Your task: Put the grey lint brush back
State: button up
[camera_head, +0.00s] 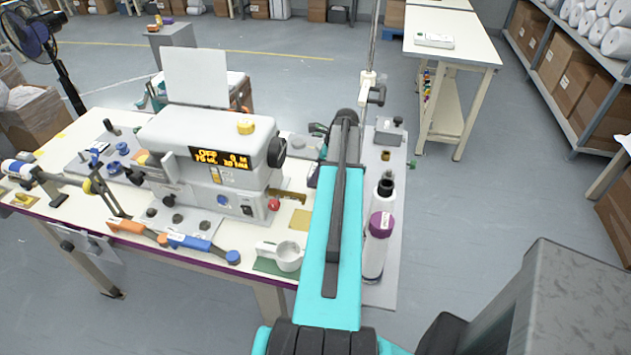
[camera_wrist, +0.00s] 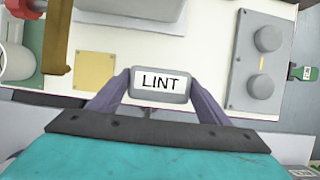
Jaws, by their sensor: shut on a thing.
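The grey lint brush (camera_wrist: 160,85) shows in the wrist view as a small grey block with a white label reading LINT. My gripper (camera_wrist: 159,97) is shut on it, with one dark finger at each side. The brush is seen from its labelled end; the rest of it is hidden. Behind it in the wrist view lie the white table top and its edge. In the head view my turquoise arm reaches over the right part of the table and hides most of the gripper, so I cannot make out the brush there.
The sewing machine (camera_head: 210,150) stands left of my arm. A white mug (camera_head: 289,257) and yellow pad (camera_head: 300,219) are near the front edge. Bottles, one purple-capped (camera_head: 377,250), stand right of my arm. A grey two-knob box (camera_wrist: 259,62) is right in the wrist view.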

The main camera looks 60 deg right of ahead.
jog(key=shift+f, duration=0.2)
jog(key=shift+f, duration=0.1)
jog(key=shift+f+p, duration=1.1)
jog(key=shift+f, duration=1.1)
jog(key=shift+f, duration=0.2)
jog(key=o, duration=1.5)
jog(key=shift+o, duration=0.2)
jog(key=shift+b+v, duration=1.65)
jog(key=shift+v, duration=0.75)
jog(key=a+b+v, duration=0.1)
jog(key=b+v, duration=0.1)
jog(key=v, duration=0.7)
jog(key=shift+d, duration=0.3)
